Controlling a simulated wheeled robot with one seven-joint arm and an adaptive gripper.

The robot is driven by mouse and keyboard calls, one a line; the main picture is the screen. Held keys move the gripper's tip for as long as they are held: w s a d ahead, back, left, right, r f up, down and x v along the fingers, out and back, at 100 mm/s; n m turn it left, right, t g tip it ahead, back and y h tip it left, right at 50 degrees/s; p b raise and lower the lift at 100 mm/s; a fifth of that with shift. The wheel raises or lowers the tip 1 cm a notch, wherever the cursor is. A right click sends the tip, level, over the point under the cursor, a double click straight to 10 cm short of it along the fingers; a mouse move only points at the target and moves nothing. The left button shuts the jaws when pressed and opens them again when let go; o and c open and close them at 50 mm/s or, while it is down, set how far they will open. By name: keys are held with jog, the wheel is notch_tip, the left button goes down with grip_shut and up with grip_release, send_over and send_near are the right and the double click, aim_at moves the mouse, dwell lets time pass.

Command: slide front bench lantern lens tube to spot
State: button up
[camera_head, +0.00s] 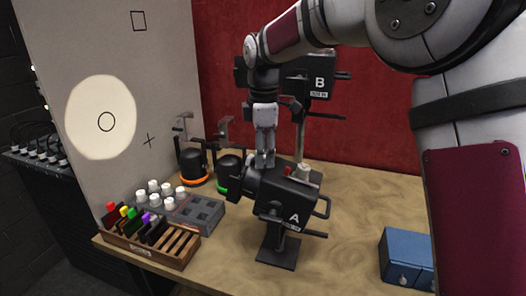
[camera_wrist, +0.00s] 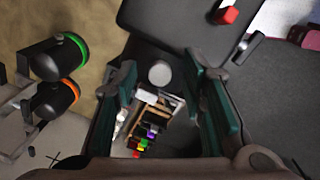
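The front bench lantern (camera_head: 291,199), marked A, is a black box on a stand near the middle of the bench. Its dark lens tube (camera_head: 250,181) points left toward the pale panel. My gripper (camera_head: 265,163) hangs fingers-down right over the tube end of lantern A. In the wrist view my gripper (camera_wrist: 160,105) is open, with teal-padded fingers apart. A round light grey knob (camera_wrist: 159,73) shows between the fingers, and I see no finger touching it. The lantern body with a red button (camera_wrist: 228,15) is at the top. The fingertips' exact height over the tube is unclear.
A bright round light patch (camera_head: 88,130) with a drawn circle lies on the panel; a square and a cross are also drawn there. Lantern B (camera_head: 310,82) stands behind. A grey tray (camera_head: 205,213), wooden rack (camera_head: 150,250) and blue box (camera_head: 403,258) sit on the bench.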

aim_at(252, 156)
grip_shut()
jog(key=shift+w+a+r+b, duration=0.15)
jog(key=shift+w+a+b, duration=0.25)
jog(key=shift+a, duration=0.3)
jog(key=shift+w+a+r+b, duration=0.1)
jog(key=shift+w+a+b, duration=0.25)
jog(key=shift+a, duration=0.3)
jog(key=shift+a+r, duration=0.3)
jog(key=shift+a, duration=0.2)
grip_release()
notch_tip(252, 156, up, 12)
jog(key=s, duration=0.1)
